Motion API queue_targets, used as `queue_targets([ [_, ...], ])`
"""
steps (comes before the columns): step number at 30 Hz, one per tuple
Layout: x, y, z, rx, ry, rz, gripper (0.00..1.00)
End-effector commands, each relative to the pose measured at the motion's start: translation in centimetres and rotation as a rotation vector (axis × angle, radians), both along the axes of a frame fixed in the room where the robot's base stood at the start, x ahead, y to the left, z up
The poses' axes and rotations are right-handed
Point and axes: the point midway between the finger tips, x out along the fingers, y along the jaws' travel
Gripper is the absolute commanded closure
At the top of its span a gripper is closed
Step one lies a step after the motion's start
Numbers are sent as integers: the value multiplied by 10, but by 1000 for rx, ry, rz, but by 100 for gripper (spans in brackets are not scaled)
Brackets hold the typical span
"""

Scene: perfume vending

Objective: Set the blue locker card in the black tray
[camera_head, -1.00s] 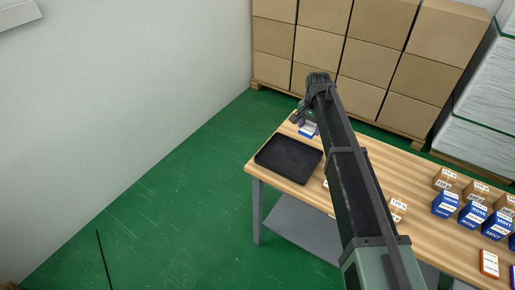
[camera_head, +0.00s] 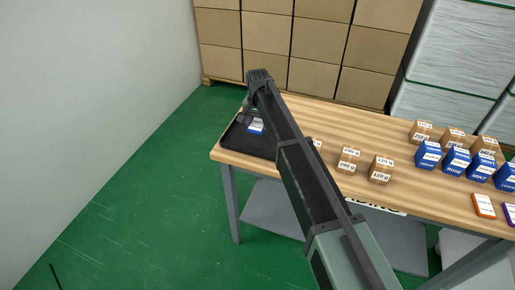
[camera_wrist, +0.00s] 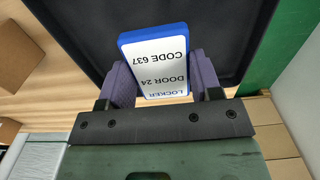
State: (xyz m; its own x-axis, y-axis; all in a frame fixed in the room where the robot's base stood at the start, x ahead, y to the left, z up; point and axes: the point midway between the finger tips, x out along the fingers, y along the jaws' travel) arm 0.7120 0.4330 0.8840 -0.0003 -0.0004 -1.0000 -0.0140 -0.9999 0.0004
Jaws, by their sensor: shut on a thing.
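The blue locker card (camera_wrist: 155,50) has a white label reading LOCKER, DOOR 24, CODE 637. In the wrist view my gripper (camera_wrist: 162,82) is shut on it, one finger at each side edge. The black tray (camera_wrist: 235,22) lies behind the card in that view, so the card is over the tray; I cannot tell whether they touch. In the head view the card (camera_head: 256,127) shows over the tray (camera_head: 236,143), near its far right side. My arm hides part of the tray there, and the gripper is mostly hidden.
The tray sits at the left end of a wooden table (camera_head: 400,210). Stacked cartons (camera_head: 265,45) are behind the table.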

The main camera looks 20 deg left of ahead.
Motion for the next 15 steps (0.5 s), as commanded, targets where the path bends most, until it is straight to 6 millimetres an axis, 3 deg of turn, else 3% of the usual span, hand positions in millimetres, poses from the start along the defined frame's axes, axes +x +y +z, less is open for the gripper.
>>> queue_targets([
  [1, 0, 0, -14, 0, 0, 0, 65],
  [6, 0, 0, -15, 0, 0, 0, 65],
  [12, 0, 0, -55, 0, 0, 0, 65],
  [15, 0, 0, -54, 0, 0, 0, 64],
])
